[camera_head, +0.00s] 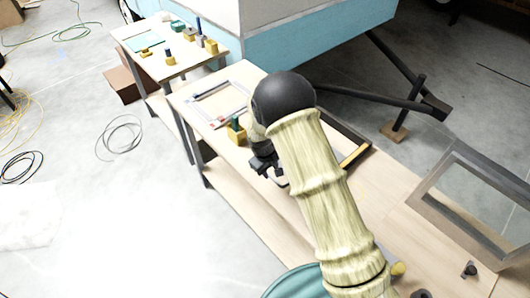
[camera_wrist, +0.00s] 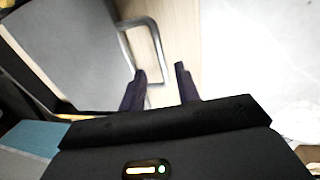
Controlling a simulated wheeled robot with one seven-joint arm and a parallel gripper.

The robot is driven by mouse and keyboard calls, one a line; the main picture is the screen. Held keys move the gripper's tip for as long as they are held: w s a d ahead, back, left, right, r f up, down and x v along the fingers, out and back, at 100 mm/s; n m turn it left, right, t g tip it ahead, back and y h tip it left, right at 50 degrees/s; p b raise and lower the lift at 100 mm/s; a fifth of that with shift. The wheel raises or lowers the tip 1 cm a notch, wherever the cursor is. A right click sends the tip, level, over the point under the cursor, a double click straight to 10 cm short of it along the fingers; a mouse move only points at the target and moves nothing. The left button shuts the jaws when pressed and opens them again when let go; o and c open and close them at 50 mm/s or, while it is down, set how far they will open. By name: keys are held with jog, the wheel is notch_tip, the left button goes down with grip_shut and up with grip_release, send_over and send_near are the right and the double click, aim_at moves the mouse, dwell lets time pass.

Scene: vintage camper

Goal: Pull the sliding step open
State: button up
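The sliding step shows in the wrist view as a grey flat panel (camera_wrist: 75,50) with a bent metal bar handle (camera_wrist: 152,40) along its right side. My gripper (camera_wrist: 160,70) is open, with its two dark fingers apart. The near end of the handle lies between the fingertips in this view; I cannot tell whether either finger touches it. In the head view my gripper (camera_head: 265,166) is over the wooden bench, and my arm hides most of the step. A dark frame with an orange edge (camera_head: 357,154) shows to the right of my arm, probably part of the step's housing.
The wooden bench (camera_head: 245,75) carries a small yellow block holder (camera_head: 237,137) close to my gripper. A grey open frame (camera_head: 450,205) stands at right. A second table (camera_head: 200,50) with small blocks is farther back. A teal round object (camera_head: 300,284) is at the bottom. Floor at left is mostly clear, with loose cables (camera_head: 120,138).

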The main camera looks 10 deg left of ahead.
notch_tip(320, 180, up, 13)
jog(key=s+a+b, duration=0.1)
jog(key=s+b, duration=0.1)
jog(key=shift+a+b, duration=0.3)
jog(key=shift+b, duration=0.05)
jog(key=s+d+r+m+y, duration=0.1)
jog(key=s+d+r+m, duration=0.15)
jog(key=d, duration=0.65)
jog(key=s+d+r+m, duration=0.2)
jog(key=s+d+m, duration=0.1)
jog(key=d, duration=0.5)
jog(key=s+d+m, duration=0.5)
jog(key=s+d, duration=0.4)
jog(key=s, duration=0.1)
jog(key=shift+s+r+t, duration=0.15)
jog(key=shift+r+t, duration=0.25)
jog(key=shift+r, duration=0.05)
jog(key=shift+d, duration=0.1)
